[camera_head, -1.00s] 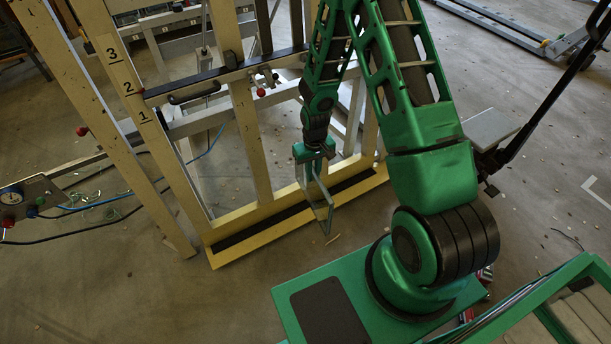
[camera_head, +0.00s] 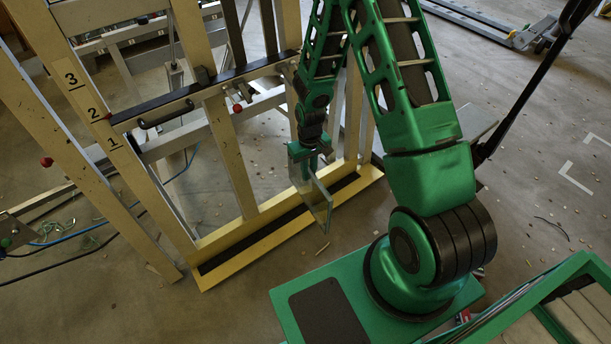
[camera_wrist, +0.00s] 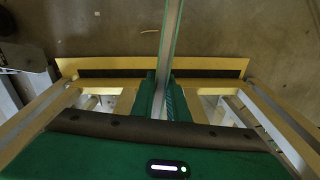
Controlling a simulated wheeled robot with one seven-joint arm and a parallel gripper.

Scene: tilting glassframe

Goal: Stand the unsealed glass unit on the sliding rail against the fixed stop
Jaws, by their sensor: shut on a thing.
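My gripper (camera_head: 308,160) is shut on the glass unit (camera_head: 318,202), a clear pane with greenish edges that hangs upright below it. In the wrist view, the pane shows nearly edge-on (camera_wrist: 172,40) between the fingers (camera_wrist: 163,90). The yellow bottom ledge with a black strip (camera_head: 270,221), apparently the sliding rail, runs along the foot of the yellow frame. In the head view the pane overlaps the ledge's right part; in the wrist view it crosses over the ledge (camera_wrist: 100,66). I cannot tell whether it touches. I cannot identify the fixed stop.
The tilted frame has yellow uprights (camera_head: 232,150), numbers 1 to 3 on the left, and a black-topped crossbar (camera_head: 205,88) with red knobs. Blue hose (camera_head: 80,233) lies at left. A pallet truck (camera_head: 545,35) stands back right. Floor before the ledge is clear except for debris.

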